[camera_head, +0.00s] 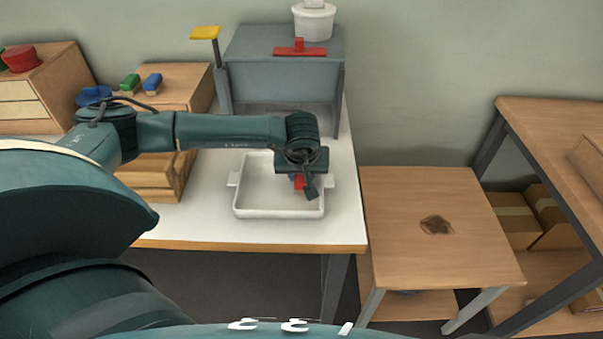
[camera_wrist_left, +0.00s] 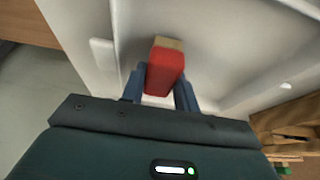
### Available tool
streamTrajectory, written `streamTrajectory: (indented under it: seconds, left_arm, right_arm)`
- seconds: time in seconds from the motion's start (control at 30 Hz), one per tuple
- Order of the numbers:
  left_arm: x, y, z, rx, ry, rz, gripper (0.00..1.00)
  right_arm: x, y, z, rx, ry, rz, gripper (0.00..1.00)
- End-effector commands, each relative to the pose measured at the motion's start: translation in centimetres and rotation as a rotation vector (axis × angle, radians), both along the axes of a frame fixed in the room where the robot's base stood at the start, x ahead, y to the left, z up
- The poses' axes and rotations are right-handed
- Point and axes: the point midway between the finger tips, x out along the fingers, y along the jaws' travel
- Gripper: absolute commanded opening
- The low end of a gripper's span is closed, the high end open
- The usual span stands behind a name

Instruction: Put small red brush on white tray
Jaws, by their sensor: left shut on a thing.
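The small red brush (camera_wrist_left: 165,72) is between the two fingers of my left gripper (camera_wrist_left: 160,88) in the left wrist view, with a tan bristle edge at its far end. The gripper is shut on it. In the head view my left gripper (camera_head: 305,188) is over the right part of the white tray (camera_head: 248,212), and a bit of the red brush (camera_head: 299,182) shows beside the fingers. The tray stands on the white table. I cannot tell whether the brush touches the tray floor. My right gripper is not in view.
A grey stand (camera_head: 280,70) behind the tray bears a red T-shaped piece (camera_head: 300,47) and a white pot (camera_head: 314,22). Green (camera_head: 130,82) and blue (camera_head: 152,83) brushes lie on a wooden box at left. A low wooden table (camera_head: 430,200) stands to the right.

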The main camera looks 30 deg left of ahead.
Motion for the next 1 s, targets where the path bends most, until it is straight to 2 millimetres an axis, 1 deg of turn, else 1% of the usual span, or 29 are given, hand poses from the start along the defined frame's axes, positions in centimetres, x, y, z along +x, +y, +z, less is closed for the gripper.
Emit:
streamTrajectory:
  seconds: [0.03,0.27,0.37,0.4,0.63,0.67,0.87,0.97,1.0]
  left_arm:
    - [0.03,0.03,-0.35,0.001,-0.001,0.001,0.08]
    - [0.06,0.02,-0.41,0.000,-0.002,0.000,0.08]
    - [0.05,0.01,-0.80,0.000,-0.002,0.000,0.08]
    - [0.05,0.02,-0.71,0.000,-0.002,0.000,0.32]
    - [0.05,0.02,-0.64,0.000,-0.001,0.000,0.51]
    - [0.04,0.02,-0.63,0.000,-0.001,0.000,0.52]
    - [0.04,0.01,-0.60,0.000,-0.001,0.000,0.52]
    - [0.04,0.01,-0.13,0.000,-0.002,0.000,0.52]
    - [-0.04,-0.07,0.06,0.000,-0.002,-0.002,0.52]
  right_arm:
    - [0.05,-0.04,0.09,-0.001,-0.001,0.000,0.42]
    - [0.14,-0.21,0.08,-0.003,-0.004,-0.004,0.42]
    - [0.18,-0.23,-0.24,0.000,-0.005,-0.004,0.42]
    - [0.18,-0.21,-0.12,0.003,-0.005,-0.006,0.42]
    - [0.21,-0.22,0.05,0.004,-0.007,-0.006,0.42]
    - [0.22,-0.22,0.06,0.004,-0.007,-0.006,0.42]
    - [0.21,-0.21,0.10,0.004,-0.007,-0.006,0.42]
    - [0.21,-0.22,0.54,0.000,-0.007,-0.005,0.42]
    - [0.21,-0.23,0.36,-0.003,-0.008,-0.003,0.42]
